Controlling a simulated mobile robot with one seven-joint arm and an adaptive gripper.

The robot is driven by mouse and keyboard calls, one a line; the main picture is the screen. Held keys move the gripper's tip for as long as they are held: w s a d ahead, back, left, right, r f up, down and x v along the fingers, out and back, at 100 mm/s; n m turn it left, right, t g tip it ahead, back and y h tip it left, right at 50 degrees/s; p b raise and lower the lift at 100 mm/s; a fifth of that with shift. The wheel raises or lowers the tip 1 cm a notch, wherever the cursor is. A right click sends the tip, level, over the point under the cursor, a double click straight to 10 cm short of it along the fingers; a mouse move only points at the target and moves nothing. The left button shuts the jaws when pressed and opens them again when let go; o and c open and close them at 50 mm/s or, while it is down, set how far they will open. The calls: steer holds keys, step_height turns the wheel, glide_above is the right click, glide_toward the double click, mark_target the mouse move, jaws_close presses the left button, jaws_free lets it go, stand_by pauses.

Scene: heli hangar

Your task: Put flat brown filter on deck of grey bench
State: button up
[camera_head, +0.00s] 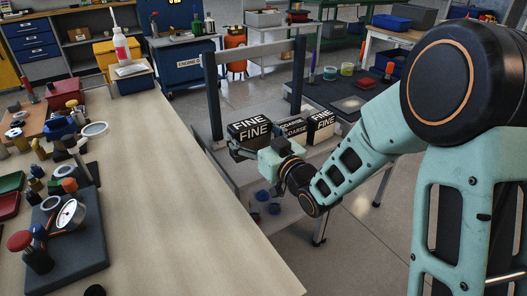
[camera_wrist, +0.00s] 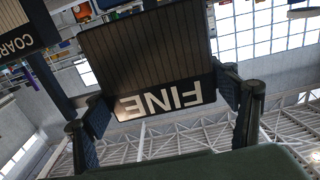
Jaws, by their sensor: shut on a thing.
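A flat filter marked FINE (camera_head: 249,127) is held by my gripper (camera_head: 250,148) in the head view. In the wrist view the filter (camera_wrist: 150,52) shows a brown pleated face and a black band with white lettering. My gripper's fingers (camera_wrist: 166,112) stand on either side of it, shut on it. The grey bench (camera_head: 212,92) has two dark uprights with a light crossbar. The held filter appears at the left of its deck; I cannot tell whether it touches the deck.
A COARSE filter (camera_head: 293,127) and another FINE filter (camera_head: 320,124) stand close to the right of the held one. The COARSE filter (camera_wrist: 22,28) also shows in the wrist view. A wooden workbench (camera_head: 170,190) with tools and gauges fills the left foreground. Blue round items (camera_head: 262,195) sit lower down.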

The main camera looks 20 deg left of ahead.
mark_target(260, 147)
steer(key=shift+w+d+f+b, duration=0.15)
steer(key=shift+w+f+b, duration=0.4)
steer(key=shift+w+f, duration=0.8)
steer(key=shift+w+d+f+b, duration=0.1)
steer(key=shift+w+f+b, duration=0.55)
steer(key=shift+f, duration=1.15)
steer(key=shift+w+d+f+b, duration=0.15)
steer(key=shift+w+f+b, duration=0.3)
steer(key=shift+w+f, duration=0.95)
steer(key=shift+s+f, duration=0.25)
steer(key=shift+s, duration=0.05)
steer(key=shift+f, duration=0.15)
steer(key=o, duration=1.3)
steer(key=shift+r, duration=0.3)
steer(key=p+v, duration=0.1)
steer(key=v, duration=1.1)
steer(key=shift+f+p, duration=0.1)
steer(key=shift+p, duration=0.3)
